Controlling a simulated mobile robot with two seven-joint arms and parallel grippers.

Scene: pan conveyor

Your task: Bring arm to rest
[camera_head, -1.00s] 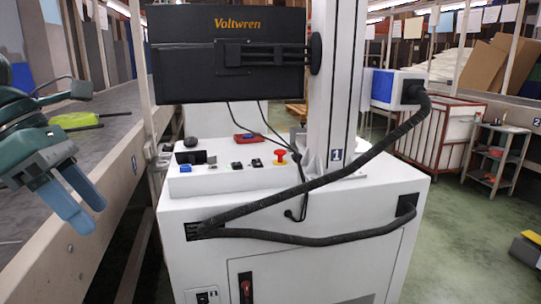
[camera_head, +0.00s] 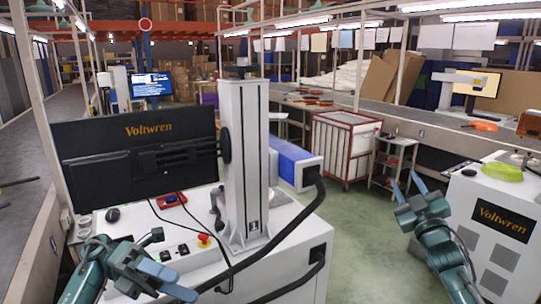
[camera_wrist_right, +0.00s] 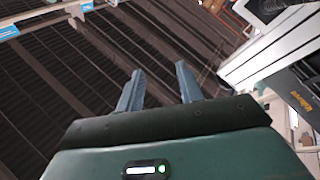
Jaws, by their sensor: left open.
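My left gripper (camera_head: 183,284) is at the bottom left of the head view, in front of the white control cabinet (camera_head: 290,285). Its blue fingers point right, and it is open with nothing seen between them. My right gripper (camera_head: 407,184) is raised at the right of the head view, fingers pointing up, over the green floor. In the right wrist view its two fingers (camera_wrist_right: 158,82) stand apart and empty, with the dark ceiling behind them. A light green object (camera_head: 502,172) lies on the white Voltwren cabinet (camera_head: 495,235) to the right of my right gripper.
A black Voltwren monitor (camera_head: 135,150) and a white column (camera_head: 244,165) stand on the control cabinet. A black hose (camera_head: 305,210) curves along its right side. A red-framed cart (camera_head: 345,147) and a small shelf (camera_head: 392,160) stand behind. Green floor (camera_head: 360,225) lies open between the cabinets.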

